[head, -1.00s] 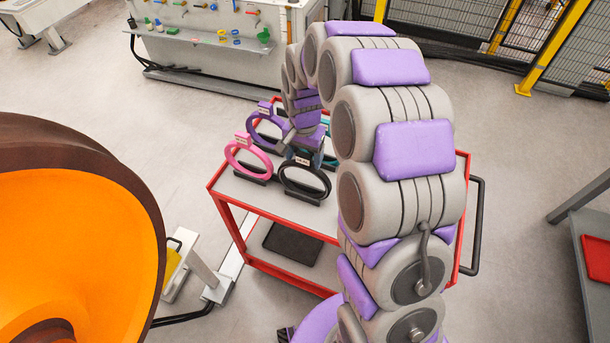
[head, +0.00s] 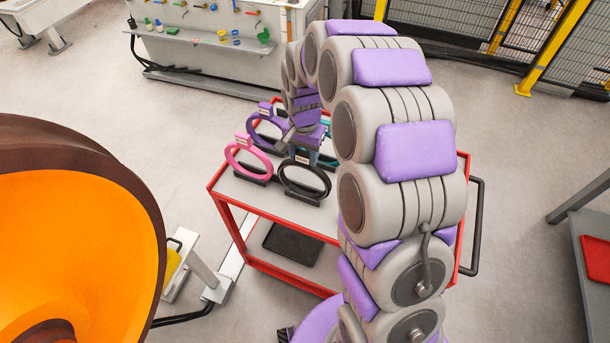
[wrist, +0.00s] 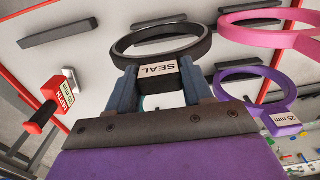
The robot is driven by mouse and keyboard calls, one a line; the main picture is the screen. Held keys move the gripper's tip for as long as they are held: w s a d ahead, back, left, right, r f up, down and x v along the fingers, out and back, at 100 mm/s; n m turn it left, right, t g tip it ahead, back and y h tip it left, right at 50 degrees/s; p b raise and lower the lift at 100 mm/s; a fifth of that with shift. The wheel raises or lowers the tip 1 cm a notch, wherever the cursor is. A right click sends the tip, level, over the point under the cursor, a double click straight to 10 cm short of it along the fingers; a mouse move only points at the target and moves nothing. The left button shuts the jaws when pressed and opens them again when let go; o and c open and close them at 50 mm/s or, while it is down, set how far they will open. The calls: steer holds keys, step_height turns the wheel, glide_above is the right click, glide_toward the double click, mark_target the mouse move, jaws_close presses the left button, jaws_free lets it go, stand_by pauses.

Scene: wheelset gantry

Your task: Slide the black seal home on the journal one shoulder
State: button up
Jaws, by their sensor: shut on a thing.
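The black seal (head: 283,179) is a ring standing upright on the red-framed cart, in or at a dark holder. In the wrist view the seal (wrist: 122,47) has a small block labelled SEAL. My gripper (wrist: 158,76) has its two blue-grey fingers on either side of this block and is shut on it. In the head view my gripper (head: 303,149) is at the top of the ring, partly hidden by my arm. I cannot pick out a journal shoulder in either view.
A pink ring (head: 232,160), a purple ring (head: 252,130) and a partly hidden teal one (head: 328,160) stand close by on the cart (head: 275,211). A red-handled depth gauge (wrist: 46,113) shows in the wrist view. A large orange-and-brown round body (head: 80,230) fills the left.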

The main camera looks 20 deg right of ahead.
steer(key=shift+r+p, duration=1.35)
steer(key=shift+r, duration=2.6)
steer(key=shift+f, duration=0.1)
